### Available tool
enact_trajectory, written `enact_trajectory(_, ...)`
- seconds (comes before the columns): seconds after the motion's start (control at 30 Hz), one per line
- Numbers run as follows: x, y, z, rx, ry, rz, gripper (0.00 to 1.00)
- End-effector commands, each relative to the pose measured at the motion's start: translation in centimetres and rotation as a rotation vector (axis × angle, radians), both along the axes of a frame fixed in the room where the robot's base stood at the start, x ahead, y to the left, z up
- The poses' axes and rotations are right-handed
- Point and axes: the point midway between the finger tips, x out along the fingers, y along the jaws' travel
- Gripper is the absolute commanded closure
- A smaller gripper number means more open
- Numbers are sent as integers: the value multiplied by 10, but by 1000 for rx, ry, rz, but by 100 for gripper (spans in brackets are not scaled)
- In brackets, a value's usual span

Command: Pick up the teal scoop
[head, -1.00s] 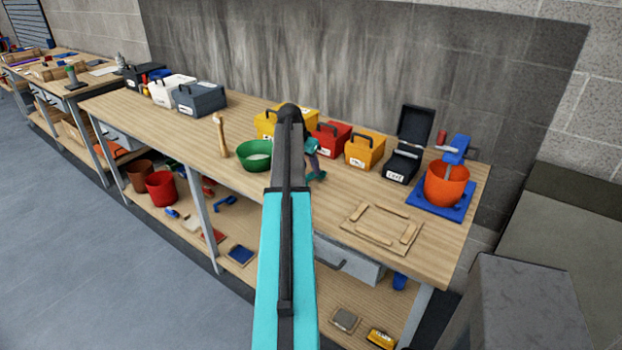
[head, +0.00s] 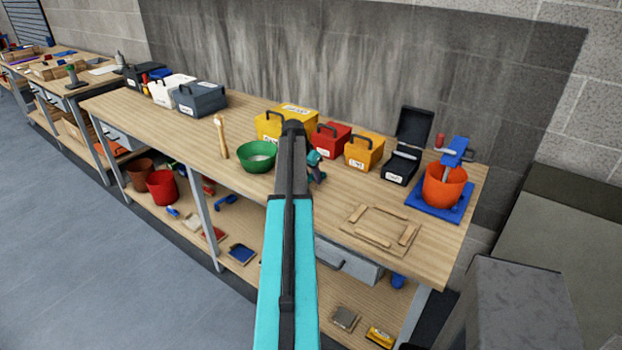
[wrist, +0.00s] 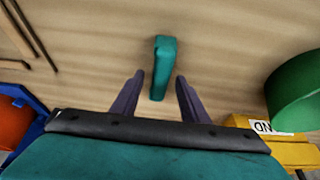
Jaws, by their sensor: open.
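The teal scoop (wrist: 163,62) lies on the wooden bench top, and its upright-looking narrow teal part shows in the wrist view. My gripper (wrist: 160,77) is open, with its two dark purple fingers on either side of the scoop's near end. The scoop looks free between them, with a gap on each side; I cannot tell the height left between fingers and bench. In the head view my gripper (head: 316,166) is a small teal and dark shape just right of my arm, low over the bench. There the scoop is hard to tell apart from it.
A green bowl (head: 257,157) stands left of my arm, a yellow box (head: 272,124) behind. Red (head: 330,140) and orange (head: 364,152) boxes stand to the right. Wooden strips lie on a board (head: 372,237) nearer the front. An orange bucket (head: 444,187) stands far right.

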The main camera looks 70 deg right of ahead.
Motion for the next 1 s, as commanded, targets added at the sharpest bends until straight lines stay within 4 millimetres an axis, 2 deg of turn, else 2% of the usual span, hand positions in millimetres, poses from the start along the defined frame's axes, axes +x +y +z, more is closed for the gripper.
enact_trajectory(0.63, 0, -1, -4, 0, 0, 0, 59)
enact_trajectory(0.67, 0, -1, -4, 0, 0, 0, 61)
enact_trajectory(0.9, 0, -1, -4, 0, 0, 1, 100)
enact_trajectory(1.0, 0, -1, -4, 0, 0, 1, 100)
